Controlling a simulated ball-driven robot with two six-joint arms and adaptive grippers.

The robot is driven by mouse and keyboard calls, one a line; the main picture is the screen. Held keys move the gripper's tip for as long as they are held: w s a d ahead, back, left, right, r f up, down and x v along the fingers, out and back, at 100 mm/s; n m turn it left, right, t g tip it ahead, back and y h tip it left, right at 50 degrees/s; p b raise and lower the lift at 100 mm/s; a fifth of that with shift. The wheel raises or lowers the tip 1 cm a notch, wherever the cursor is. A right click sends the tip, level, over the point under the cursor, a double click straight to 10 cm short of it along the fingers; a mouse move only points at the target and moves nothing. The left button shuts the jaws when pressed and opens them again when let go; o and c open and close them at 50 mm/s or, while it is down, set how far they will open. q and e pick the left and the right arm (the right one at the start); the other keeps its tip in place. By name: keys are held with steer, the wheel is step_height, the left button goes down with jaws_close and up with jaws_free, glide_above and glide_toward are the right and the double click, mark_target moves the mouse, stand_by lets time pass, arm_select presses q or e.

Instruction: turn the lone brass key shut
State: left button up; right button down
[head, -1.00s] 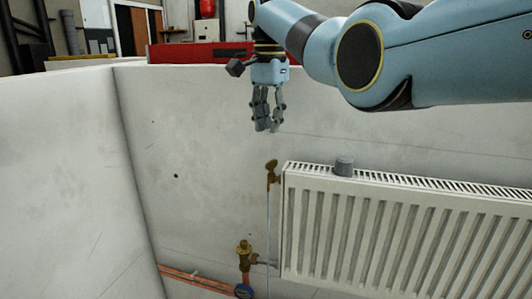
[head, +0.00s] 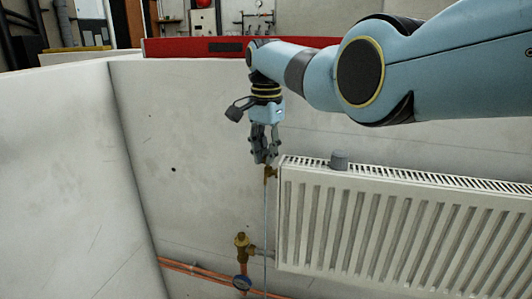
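The brass key (head: 269,174) sits at the upper left corner of the white radiator (head: 283,225), at the top of a thin upright line. My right gripper (head: 265,160) points down right at the key, and its fingers cover the key's upper part. The fingers are close together; I cannot tell whether they are around the key, touching it or just in front of it. My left gripper is not in view.
Copper pipes (head: 190,268) run along the wall's foot. A grey knob (head: 339,159) sits on the radiator's top. A pale side wall (head: 65,180) bounds the left.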

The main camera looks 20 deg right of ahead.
steer(key=shift+r, duration=0.1)
stand_by(0.4)
steer(key=shift+w+m, duration=0.1)
steer(key=shift+m, duration=1)
steer(key=m, duration=0.3)
steer(key=shift+w+m, duration=0.1)
steer(key=shift+m, duration=0.2)
steer(key=m, duration=0.4)
steer(key=shift+w, duration=0.15)
steer(key=shift+w+m+b, duration=0.1)
steer(key=shift+m+b, duration=0.35)
steer(key=shift+m, duration=1.15)
steer(key=c, duration=1.7)
jaws_free()
steer(key=shift+c, duration=0.2)
